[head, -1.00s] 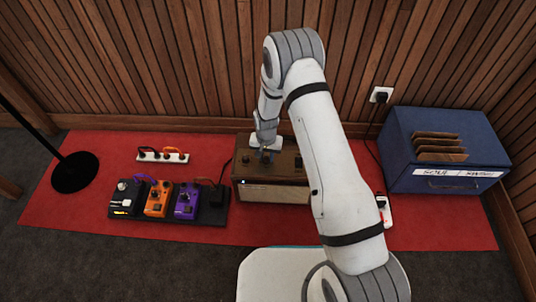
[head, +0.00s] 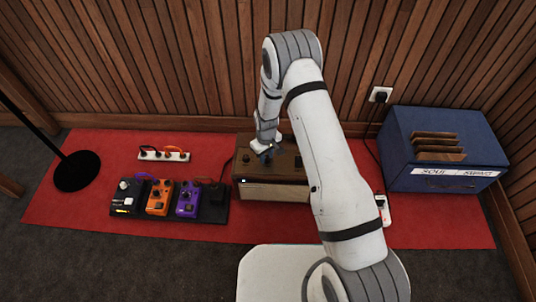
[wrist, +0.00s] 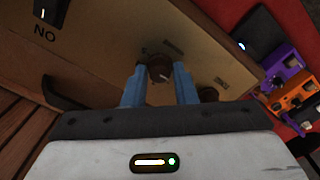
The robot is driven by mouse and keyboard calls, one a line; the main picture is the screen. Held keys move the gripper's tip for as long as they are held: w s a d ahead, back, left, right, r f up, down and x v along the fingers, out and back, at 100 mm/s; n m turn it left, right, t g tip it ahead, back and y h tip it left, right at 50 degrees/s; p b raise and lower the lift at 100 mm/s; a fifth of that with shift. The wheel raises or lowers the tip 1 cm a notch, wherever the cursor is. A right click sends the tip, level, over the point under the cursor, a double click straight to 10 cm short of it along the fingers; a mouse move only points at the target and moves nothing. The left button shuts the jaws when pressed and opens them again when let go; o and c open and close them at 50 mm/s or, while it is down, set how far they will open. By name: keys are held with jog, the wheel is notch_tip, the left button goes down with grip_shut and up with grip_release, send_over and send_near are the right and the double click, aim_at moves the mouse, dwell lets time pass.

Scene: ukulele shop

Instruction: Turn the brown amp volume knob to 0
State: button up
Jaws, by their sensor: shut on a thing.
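The brown amp (head: 285,168) stands on the red mat, its control panel facing up. In the wrist view its panel (wrist: 100,55) fills the upper left. A dark brown knob (wrist: 160,68) with a small pale mark sits between the two blue fingers of my gripper (wrist: 159,80), which is shut on it. A second dark knob (wrist: 208,95) stands beside the right finger. In the head view my gripper (head: 267,153) is over the amp's panel and hides the held knob. The panel lettering near the knob is too small to read.
A pedalboard with an orange pedal (head: 159,198) and a purple pedal (head: 188,199) lies left of the amp. A power strip (head: 163,155) lies behind it. A switch (wrist: 47,8) and dark handle (wrist: 62,95) are on the amp.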

jog(key=shift+s+f+n, duration=0.2)
jog(key=shift+s+n, duration=0.1)
jog(key=shift+n, duration=0.2)
jog(key=shift+d, duration=0.1)
jog(key=o, duration=0.7)
jog(key=shift+c, duration=0.2)
jog(key=o, duration=0.3)
jog(key=shift+w+r, duration=0.1)
jog(key=shift+w, duration=0.1)
jog(key=shift+o, duration=0.2)
jog(key=shift+r, duration=0.1)
notch_tip(320, 180, up, 8)
jog(key=p, duration=0.3)
jog(key=shift+f, duration=0.2)
